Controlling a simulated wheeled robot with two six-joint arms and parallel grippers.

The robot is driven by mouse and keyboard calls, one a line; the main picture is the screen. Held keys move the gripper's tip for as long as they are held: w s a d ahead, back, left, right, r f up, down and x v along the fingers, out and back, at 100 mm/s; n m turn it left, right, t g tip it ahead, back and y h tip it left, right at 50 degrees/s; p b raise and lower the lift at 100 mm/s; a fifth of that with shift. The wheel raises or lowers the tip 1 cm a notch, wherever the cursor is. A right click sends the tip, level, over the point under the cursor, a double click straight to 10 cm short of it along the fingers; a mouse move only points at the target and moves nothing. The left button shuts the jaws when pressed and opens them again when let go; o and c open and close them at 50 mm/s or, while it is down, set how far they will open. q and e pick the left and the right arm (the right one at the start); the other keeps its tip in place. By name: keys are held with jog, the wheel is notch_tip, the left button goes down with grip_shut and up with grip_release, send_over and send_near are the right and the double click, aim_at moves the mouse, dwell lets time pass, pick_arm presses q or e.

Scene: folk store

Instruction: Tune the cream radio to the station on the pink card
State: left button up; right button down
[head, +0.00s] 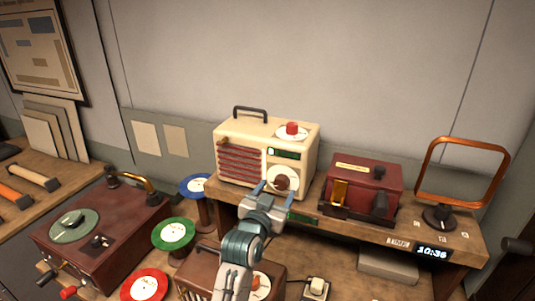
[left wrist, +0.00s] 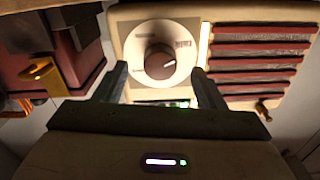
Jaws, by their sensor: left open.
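The cream radio (head: 265,130) stands on the wooden shelf, with a red slatted speaker at its left and a small green-lit display (head: 287,153). A brown knob (head: 282,184) sits on its round white dial; the left wrist view shows this knob (left wrist: 160,60) large, with the radio upside down. The dial's lettering is too small to read. My left gripper (head: 277,193) is open and empty in front of the dial; in the left wrist view its fingers (left wrist: 160,75) lie to either side of the knob, apart from it. I cannot make out a pink card. My right gripper is not in view.
A red knob (head: 292,128) on a white disc tops the radio. A dark red box (head: 365,180) stands close to its right, then a copper loop antenna (head: 460,172). A brown radio (head: 215,265) and a turntable (head: 105,230) are below. A clock display (head: 432,252) reads 10:36.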

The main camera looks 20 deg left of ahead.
pick_arm(q)
jog(key=shift+s+a, duration=0.1)
jog(key=shift+s, duration=2.6)
jog(key=shift+c, duration=0.4)
jog(key=shift+n, duration=0.8)
jog(key=shift+w, duration=4)
jog(key=shift+r, duration=0.1)
jog(key=shift+c, duration=0.4)
jog(key=c, duration=0.6)
